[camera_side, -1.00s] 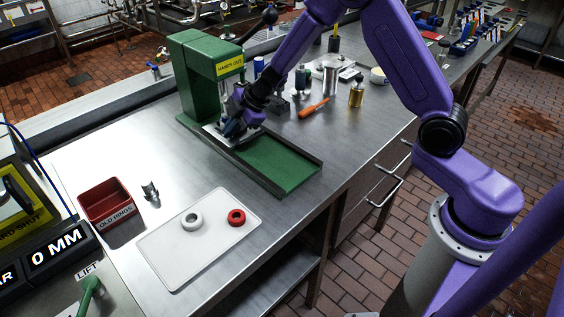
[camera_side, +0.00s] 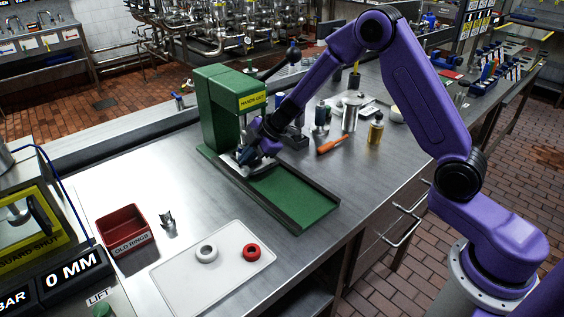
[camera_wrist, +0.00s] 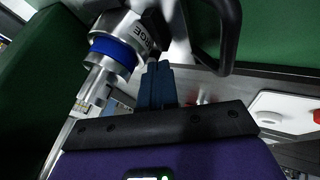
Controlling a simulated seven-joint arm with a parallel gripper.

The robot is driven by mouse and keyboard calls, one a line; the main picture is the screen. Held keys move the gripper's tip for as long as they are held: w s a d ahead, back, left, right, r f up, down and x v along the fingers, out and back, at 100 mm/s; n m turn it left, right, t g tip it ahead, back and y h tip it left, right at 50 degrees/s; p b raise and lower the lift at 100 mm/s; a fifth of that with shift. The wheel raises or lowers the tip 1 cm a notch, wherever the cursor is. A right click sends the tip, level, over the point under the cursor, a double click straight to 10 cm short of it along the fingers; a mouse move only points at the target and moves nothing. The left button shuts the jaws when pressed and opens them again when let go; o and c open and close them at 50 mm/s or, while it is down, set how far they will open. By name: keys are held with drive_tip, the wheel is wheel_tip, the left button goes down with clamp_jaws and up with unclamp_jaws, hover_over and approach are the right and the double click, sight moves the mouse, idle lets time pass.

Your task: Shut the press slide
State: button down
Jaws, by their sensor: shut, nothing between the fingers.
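The green press (camera_side: 218,105) stands at the back of the bench with a yellow "HANDS OUT" label. Its slide (camera_side: 231,161) shows as a pale metal piece at the press mouth, at the inner end of a green-floored track (camera_side: 295,196). My gripper (camera_side: 246,156) is low over the slide, its blue fingers together and empty. In the wrist view the fingertips (camera_wrist: 156,68) sit beside a black loop handle (camera_wrist: 229,40) and a metal cylinder with a blue band (camera_wrist: 112,50). Contact with either cannot be told. My gripper hides part of the slide.
A red "OLD RINGS" bin (camera_side: 126,232), a white tray (camera_side: 225,283) with a white ring (camera_side: 206,252) and red ring (camera_side: 251,251) are at the front. The track's outer part is clear.

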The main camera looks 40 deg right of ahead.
drive_tip(key=s+r+m+t+h, duration=0.2)
drive_tip(key=s+r+m+t, duration=0.1)
drive_tip(key=s+r, duration=0.95)
drive_tip(key=s+d+g, duration=0.2)
drive_tip(key=s+g, duration=0.1)
drive_tip(key=s, duration=0.7)
drive_tip(key=s+d+f+g+h, duration=0.1)
drive_tip(key=s+d+g, duration=0.1)
drive_tip(key=s, duration=0.8)
drive_tip(key=s+d+f+m+g+h, duration=0.1)
drive_tip(key=s+d+g, duration=0.1)
drive_tip(key=s, duration=0.8)
drive_tip(key=shift+s+d+f+g, duration=0.25)
drive_tip(key=shift+s+g, duration=0.15)
drive_tip(key=shift+g, duration=0.4)
